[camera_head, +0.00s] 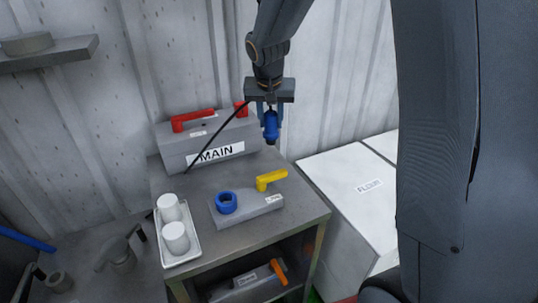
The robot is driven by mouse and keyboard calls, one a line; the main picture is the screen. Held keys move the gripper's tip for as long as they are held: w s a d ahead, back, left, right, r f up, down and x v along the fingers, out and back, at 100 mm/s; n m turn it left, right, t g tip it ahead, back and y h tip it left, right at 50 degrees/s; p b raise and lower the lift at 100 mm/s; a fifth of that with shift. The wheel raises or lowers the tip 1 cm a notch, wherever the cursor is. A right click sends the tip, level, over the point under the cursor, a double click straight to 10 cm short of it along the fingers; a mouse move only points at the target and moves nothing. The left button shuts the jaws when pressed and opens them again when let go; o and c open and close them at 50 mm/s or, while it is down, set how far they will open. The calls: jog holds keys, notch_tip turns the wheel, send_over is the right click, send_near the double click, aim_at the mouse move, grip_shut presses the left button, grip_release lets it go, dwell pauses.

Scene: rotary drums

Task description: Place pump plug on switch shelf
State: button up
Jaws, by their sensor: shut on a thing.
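My gripper (271,115) points down over the back right of a grey metal stand (303,213). The plug hangs upright in the air, right of the grey box marked MAIN (190,150). A grey block with a blue ring socket (227,202) and a yellow lever (271,179) sits on the stand's top. Which surface is the switch shelf is not labelled.
A white tray (187,257) with two white cylinders (175,238) stands at the left edge. A lower shelf holds a box with an orange lever (279,272). A wall shelf (55,52) is at upper left. A white cabinet (345,185) stands at right.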

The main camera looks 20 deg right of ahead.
aim_at(271, 142)
notch_tip(271, 142, down, 9)
jog(key=shift+p, duration=0.75)
jog(key=shift+f, duration=0.15)
jog(key=o, duration=1.1)
jog(key=shift+s, duration=0.1)
jog(key=shift+r, duration=0.55)
jog(key=b+v, duration=0.2)
jog(key=v, duration=0.9)
jog(key=shift+s+b, duration=0.1)
jog(key=shift+b, duration=0.3)
jog(key=s+f+n+g, duration=0.1)
jog(key=s+f, duration=0.3)
jog(key=s, duration=0.6)
jog(key=s+d+f+n+g+y, duration=0.1)
jog(key=s+f+n, duration=0.2)
jog(key=s, duration=0.7)
notch_tip(271, 142, down, 2)
jog(key=shift+s+d+f+g+y, duration=0.15)
jog(key=shift+s+d+g+y, duration=0.15)
jog(key=shift+s+g, duration=0.1)
